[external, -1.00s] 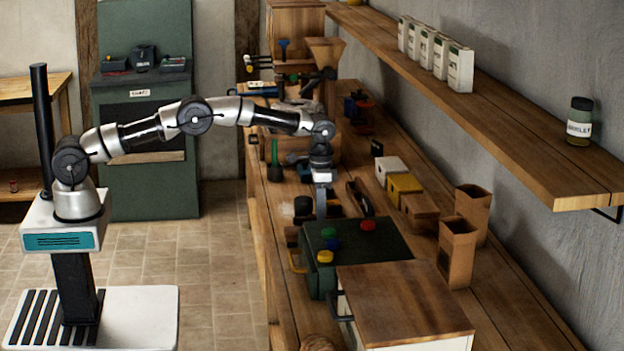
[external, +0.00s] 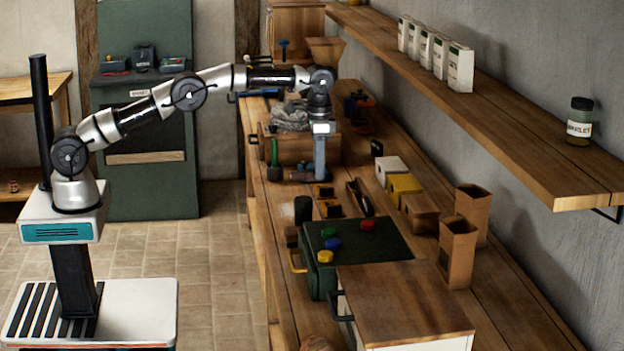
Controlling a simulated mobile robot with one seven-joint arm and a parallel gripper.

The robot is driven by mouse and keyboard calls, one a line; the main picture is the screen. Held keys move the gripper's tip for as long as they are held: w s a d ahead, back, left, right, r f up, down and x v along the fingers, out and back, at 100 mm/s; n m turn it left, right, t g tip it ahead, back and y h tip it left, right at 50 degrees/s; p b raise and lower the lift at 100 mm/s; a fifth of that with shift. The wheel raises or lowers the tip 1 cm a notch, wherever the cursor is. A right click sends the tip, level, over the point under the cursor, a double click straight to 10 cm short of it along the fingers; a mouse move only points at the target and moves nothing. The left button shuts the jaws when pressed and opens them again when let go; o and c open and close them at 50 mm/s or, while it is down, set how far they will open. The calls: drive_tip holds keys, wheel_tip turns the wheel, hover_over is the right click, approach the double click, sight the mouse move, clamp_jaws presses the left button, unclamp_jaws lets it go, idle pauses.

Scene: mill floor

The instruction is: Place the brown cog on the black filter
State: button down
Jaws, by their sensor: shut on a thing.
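My gripper (external: 320,178) points down over the middle of the long workbench, beyond the dark green box. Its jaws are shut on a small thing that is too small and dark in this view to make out. I cannot pick out the brown cog for sure; it may be the thing between the fingertips. A black upright cylinder (external: 303,209) stands on the bench, nearer the camera and left of my gripper. I cannot tell whether it is the black filter.
The dark green box (external: 365,240) has coloured knobs on top. A wooden-topped cabinet (external: 400,300) stands nearest. A wooden crate (external: 310,149) with a grey lump is behind my gripper. White, yellow and brown boxes (external: 404,187) line the right. A shelf (external: 480,100) hangs above the bench's right side.

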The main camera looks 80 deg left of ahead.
drive_tip(key=s+d+f, duration=0.2)
drive_tip(key=s+f, duration=0.1)
drive_tip(key=s, duration=0.6)
drive_tip(key=s+d+f, duration=0.2)
drive_tip(key=s, duration=0.7)
drive_tip(key=s+d+f, duration=0.2)
drive_tip(key=s+f, duration=0.1)
drive_tip(key=s, duration=0.5)
drive_tip(key=w+d+t+b, duration=0.3)
drive_tip(key=w+d+b, duration=0.1)
drive_tip(key=w, duration=0.7)
drive_tip(key=w+a+r+n+t+y+b, duration=0.15)
drive_tip(key=w+r+t+b, duration=0.4)
drive_tip(key=w, duration=0.55)
drive_tip(key=s+a+r+n+t+y+b, duration=0.1)
drive_tip(key=a+r+n+t+y+b, duration=0.3)
drive_tip(key=a+r+n+y+b, duration=0.6)
drive_tip(key=shift+m+y, duration=0.65)
drive_tip(key=shift+m, duration=0.3)
drive_tip(key=f, duration=0.3)
drive_tip(key=a+f, duration=0.1)
drive_tip(key=f, duration=0.3)
drive_tip(key=a+f, duration=0.1)
drive_tip(key=f, duration=0.3)
drive_tip(key=shift+s+a+f, duration=0.1)
drive_tip(key=shift+s+a, duration=0.05)
drive_tip(key=shift+s, duration=0.1)
